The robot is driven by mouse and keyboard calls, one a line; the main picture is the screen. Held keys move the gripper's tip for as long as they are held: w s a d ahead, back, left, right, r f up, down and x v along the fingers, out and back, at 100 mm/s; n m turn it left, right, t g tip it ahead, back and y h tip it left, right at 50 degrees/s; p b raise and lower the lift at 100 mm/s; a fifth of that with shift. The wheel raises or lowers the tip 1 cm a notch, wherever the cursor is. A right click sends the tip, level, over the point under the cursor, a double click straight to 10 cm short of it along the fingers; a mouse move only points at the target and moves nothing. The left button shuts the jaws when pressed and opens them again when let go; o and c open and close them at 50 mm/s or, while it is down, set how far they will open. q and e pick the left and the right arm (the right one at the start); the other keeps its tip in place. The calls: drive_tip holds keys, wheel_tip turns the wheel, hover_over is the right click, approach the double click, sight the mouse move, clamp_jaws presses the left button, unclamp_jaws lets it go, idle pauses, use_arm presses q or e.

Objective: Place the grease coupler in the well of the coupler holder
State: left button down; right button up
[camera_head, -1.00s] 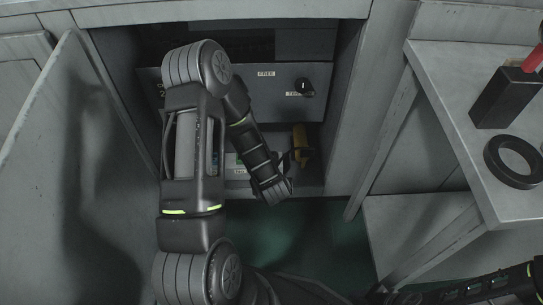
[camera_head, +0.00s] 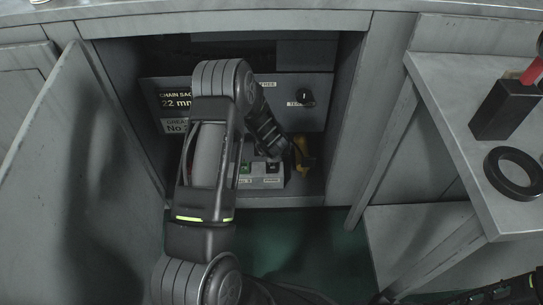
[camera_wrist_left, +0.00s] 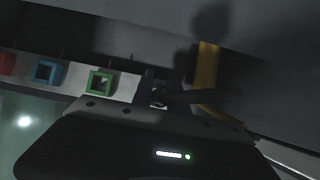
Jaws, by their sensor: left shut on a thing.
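The coupler holder (camera_head: 262,183) is a grey block with labels on its front, on the cabinet floor in the head view. In the left wrist view, the holder (camera_wrist_left: 65,78) shows red, blue (camera_wrist_left: 46,72) and green (camera_wrist_left: 100,82) square-framed wells to the left of my fingers. My left gripper (camera_wrist_left: 158,92) is shut on a small dark metallic piece (camera_wrist_left: 158,99), which looks like the grease coupler. The piece is mostly hidden by the fingers, just right of the green well; contact with the holder cannot be told.
A yellow object (camera_head: 302,156) stands at the right of the cabinet floor, close to my left gripper; it also shows in the wrist view (camera_wrist_left: 207,66). The open door (camera_head: 75,170) flanks the left. A black ring (camera_head: 514,167) lies on the right table.

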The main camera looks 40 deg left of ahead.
use_arm(q)
drive_tip(key=shift+w+a+f, duration=0.15)
drive_tip(key=shift+w+a, duration=0.05)
drive_tip(key=shift+w, duration=0.15)
wheel_tip(320, 180, down, 3)
drive_tip(key=shift+f+b, duration=0.15)
drive_tip(key=shift+b, duration=0.55)
drive_tip(key=shift+f, duration=0.15)
drive_tip(key=c, duration=1.3)
unclamp_jaws()
